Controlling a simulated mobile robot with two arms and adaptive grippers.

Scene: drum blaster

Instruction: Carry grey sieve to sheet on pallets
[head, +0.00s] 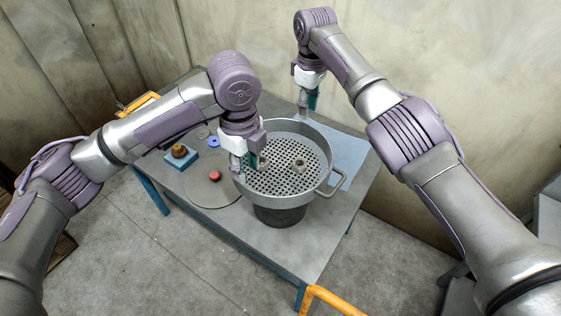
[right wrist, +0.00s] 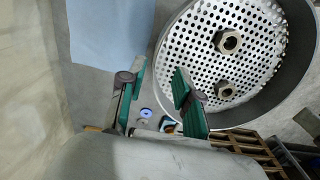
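The grey sieve (head: 290,180) is a round pan with a perforated floor and a looped handle at its right. It is roughly level on or just above a dark bucket (head: 280,215); I cannot tell which. Two hex nuts (right wrist: 229,41) lie in it. My left gripper (head: 244,168) is at the sieve's left rim, fingers seemingly either side; its grip is unclear. My right gripper (head: 307,105) is behind the sieve's far rim; in the right wrist view its fingers (right wrist: 160,92) are apart and empty. A light-blue sheet (head: 349,152) lies on the table behind and right of the sieve.
The grey table (head: 300,255) has orange handles at its ends. Left of the sieve are a blue block with a brown knob (head: 180,154), a blue ring (head: 213,141) and a disc with a red piece (head: 214,176). Walls stand close behind. A wooden rack (right wrist: 255,150) shows below.

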